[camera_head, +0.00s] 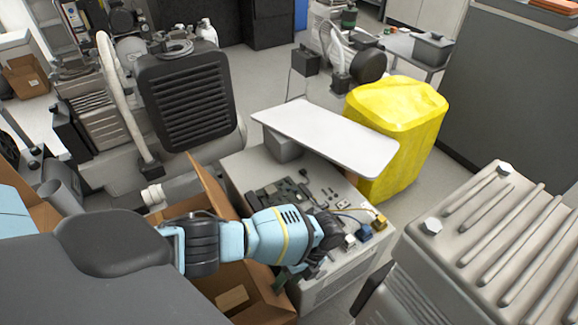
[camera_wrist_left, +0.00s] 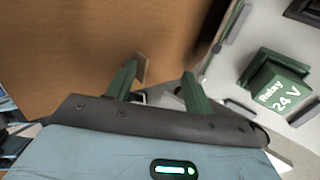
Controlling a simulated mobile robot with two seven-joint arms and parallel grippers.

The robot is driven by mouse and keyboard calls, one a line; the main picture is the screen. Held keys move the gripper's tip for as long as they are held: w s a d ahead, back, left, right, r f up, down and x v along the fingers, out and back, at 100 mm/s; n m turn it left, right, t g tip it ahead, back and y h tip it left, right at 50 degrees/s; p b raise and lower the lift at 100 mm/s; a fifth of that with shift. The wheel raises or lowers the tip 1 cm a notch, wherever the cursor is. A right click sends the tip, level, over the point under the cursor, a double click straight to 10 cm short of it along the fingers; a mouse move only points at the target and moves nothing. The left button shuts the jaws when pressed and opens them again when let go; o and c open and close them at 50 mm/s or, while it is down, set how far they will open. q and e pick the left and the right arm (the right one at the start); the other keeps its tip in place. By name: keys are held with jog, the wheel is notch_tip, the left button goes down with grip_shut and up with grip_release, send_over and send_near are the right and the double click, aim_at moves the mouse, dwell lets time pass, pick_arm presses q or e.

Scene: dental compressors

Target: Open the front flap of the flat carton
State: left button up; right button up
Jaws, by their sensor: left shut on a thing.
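The brown cardboard carton (camera_head: 236,297) stands at the lower middle of the head view, partly hidden behind my left arm. One upright flap (camera_head: 207,183) rises behind the arm. In the left wrist view a broad cardboard panel (camera_wrist_left: 70,45) fills the upper left. My left gripper (camera_head: 284,279) reaches down at the carton's right side, beside the workbench. Its green fingers show in the wrist view (camera_wrist_left: 158,84) against the cardboard, shut on a carton flap. The exact grip is partly hidden. My right gripper is not in view.
A light workbench (camera_head: 240,170) with small electrical parts stands right beside the carton. A green relay block (camera_wrist_left: 272,92) lies close to the gripper.

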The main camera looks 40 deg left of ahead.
pick_arm(q)
jog(key=shift+f, duration=0.2)
jog(key=shift+d+r, duration=0.1)
jog(key=shift+c, duration=0.2)
jog(key=p+v, duration=0.1)
jog(key=v, duration=0.6)
jog(key=shift+c, duration=0.7)
jog(key=shift+w+r, duration=0.2)
jog(key=shift+r, duration=0.25)
jog(key=shift+p, duration=0.3)
